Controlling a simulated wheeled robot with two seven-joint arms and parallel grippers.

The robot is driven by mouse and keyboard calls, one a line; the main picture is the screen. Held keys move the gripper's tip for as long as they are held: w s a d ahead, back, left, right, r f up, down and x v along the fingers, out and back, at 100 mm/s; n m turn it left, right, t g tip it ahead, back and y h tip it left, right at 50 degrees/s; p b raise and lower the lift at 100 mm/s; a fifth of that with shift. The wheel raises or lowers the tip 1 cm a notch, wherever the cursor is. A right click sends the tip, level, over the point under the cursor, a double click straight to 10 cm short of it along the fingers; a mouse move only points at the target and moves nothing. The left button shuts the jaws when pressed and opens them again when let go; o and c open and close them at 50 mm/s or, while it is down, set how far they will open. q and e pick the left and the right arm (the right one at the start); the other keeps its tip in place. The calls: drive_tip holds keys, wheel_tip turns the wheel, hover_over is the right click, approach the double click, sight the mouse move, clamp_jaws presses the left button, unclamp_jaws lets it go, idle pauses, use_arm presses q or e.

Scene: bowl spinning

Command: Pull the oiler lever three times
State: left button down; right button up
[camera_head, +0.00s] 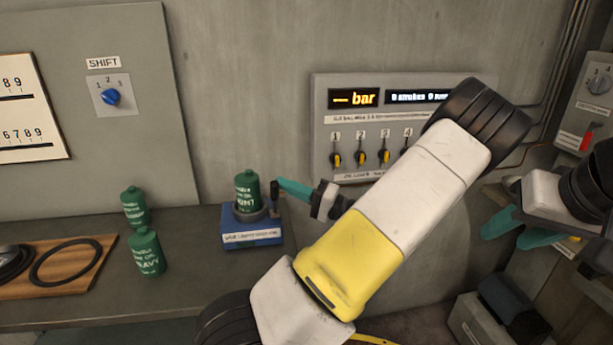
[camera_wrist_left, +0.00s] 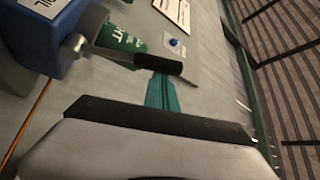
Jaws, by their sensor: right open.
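The oiler (camera_head: 252,232) is a blue box at the back of the bench, with a green can seated on top. Its lever (camera_head: 275,190) has a black handle standing at the box's right side. In the left wrist view the lever handle (camera_wrist_left: 158,64) lies across the tips of my teal fingers, on an arm from the blue box (camera_wrist_left: 45,25). My left gripper (camera_head: 283,184) has its fingers together, with the tips at the handle; contact is hard to tell. My right gripper (camera_head: 515,230) is open and empty at the right, away from the oiler.
Two green cans (camera_head: 147,252) stand left of the oiler. A wooden board (camera_head: 62,270) with a black ring lies further left. A wall panel (camera_head: 400,117) with lit displays and several small levers is behind my left arm. A dark box (camera_head: 505,300) stands lower right.

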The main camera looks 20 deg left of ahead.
use_arm(q)
drive_tip(key=shift+s+d+f, duration=0.2)
drive_tip(key=shift+s+f, duration=0.1)
drive_tip(key=shift+s, duration=0.25)
idle(0.4)
